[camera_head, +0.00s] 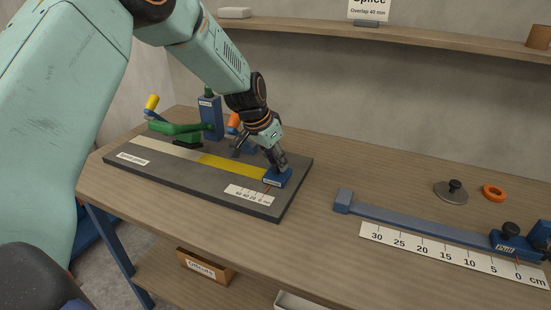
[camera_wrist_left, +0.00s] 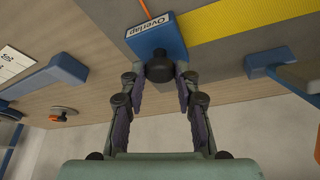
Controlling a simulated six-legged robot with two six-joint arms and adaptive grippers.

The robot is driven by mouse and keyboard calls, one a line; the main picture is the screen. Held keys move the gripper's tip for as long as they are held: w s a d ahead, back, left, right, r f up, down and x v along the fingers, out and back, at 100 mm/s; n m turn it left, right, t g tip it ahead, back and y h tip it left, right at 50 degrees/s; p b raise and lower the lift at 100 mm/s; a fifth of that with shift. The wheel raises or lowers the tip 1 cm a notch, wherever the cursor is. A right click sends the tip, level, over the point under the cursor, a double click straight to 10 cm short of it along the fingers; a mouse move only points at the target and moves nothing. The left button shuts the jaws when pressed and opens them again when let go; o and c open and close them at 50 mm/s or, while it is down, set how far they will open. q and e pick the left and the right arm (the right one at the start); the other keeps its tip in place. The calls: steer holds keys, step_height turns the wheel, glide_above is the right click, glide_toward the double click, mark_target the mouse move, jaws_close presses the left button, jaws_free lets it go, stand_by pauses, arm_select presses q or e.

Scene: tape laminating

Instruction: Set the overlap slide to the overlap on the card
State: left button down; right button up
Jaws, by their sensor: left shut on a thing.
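The blue overlap slide (camera_head: 276,177) stands at the right end of the yellow strip on the dark splice board (camera_head: 125,174). It also shows in the left wrist view (camera_wrist_left: 152,36), with its "Overlap" label and a dark round knob (camera_wrist_left: 159,67). My left gripper (camera_head: 277,164) is above the slide and shut on its knob; in the left wrist view my fingers (camera_wrist_left: 160,83) are on both sides of the knob. A white scale (camera_head: 249,195) lies in front of the slide. The card (camera_head: 369,9) on the shelf reads "Overlap 40 mm". My right gripper is not in view.
A green lever (camera_head: 180,128) with a yellow handle and a blue post (camera_head: 211,117) stand behind the board. A blue pull rail (camera_head: 420,221) with a cm scale lies at the right. A grey disc (camera_head: 451,192) and an orange ring (camera_head: 494,192) lie behind it.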

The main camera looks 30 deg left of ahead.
arm_select(q)
steer(key=shift+a, duration=0.15)
steer(key=a+p, duration=0.1)
steer(key=a, duration=0.2)
steer(key=shift+r, duration=0.15)
steer(key=shift+a, duration=0.45)
steer(key=c, duration=1.2)
jaws_free()
steer(key=shift+d, duration=0.15)
steer(key=shift+o, duration=1)
steer(key=shift+f, duration=0.2)
steer(key=v, duration=1.2)
